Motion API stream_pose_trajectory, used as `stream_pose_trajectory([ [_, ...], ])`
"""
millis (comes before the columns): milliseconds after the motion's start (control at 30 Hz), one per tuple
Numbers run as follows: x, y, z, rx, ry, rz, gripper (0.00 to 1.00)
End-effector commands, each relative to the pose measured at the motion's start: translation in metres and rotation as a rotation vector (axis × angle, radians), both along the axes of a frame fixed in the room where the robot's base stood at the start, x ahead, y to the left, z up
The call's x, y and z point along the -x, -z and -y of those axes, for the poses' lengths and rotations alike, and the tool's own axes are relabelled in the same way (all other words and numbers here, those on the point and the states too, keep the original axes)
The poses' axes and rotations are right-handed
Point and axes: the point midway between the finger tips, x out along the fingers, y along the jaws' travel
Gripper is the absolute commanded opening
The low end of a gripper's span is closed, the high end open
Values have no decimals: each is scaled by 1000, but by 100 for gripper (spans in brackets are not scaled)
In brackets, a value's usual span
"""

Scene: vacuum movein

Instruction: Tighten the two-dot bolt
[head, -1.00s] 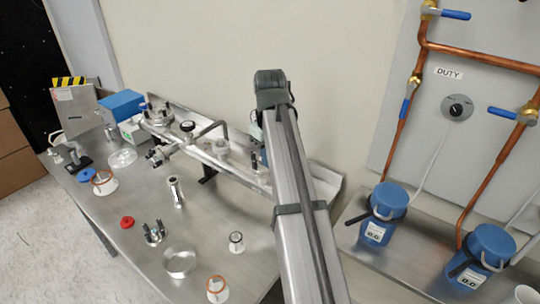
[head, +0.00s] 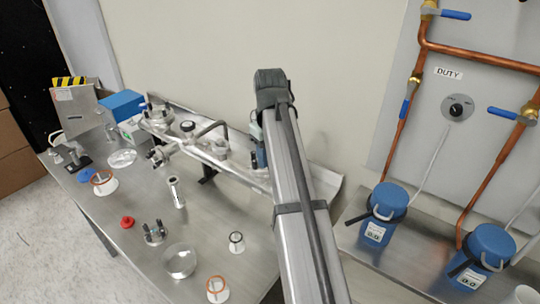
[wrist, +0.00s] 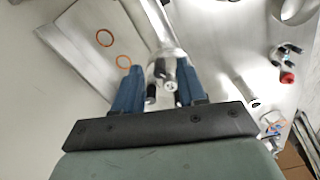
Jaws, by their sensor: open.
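In the wrist view my gripper (wrist: 157,76) has its two blue fingers apart. Between and just beyond them is the end of a metal pipe fitting (wrist: 172,53). A dark-sided bolt with a pale round end (wrist: 171,86) sits between the fingers, nearer the right one. Another dark bolt (wrist: 159,68) is beside it, and a dark stud with a pale tip is close to the left finger. I cannot make out dot marks, or whether a finger touches a bolt. In the head view my arm hides most of the gripper near the pipe assembly (head: 228,165).
A flange with upright bolts (head: 158,113) stands at the assembly's left end. Blue-lidded canisters (head: 388,200) stand right.

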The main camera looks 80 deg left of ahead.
Motion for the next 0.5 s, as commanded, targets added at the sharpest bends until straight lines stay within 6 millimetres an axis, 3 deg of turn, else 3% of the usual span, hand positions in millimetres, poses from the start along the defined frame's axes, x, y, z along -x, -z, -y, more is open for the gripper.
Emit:
stream_pose_trajectory([
  [167,0,-14,-1,-1,0,0,41],
  [500,0,-62,-1,-2,0,0,41],
])
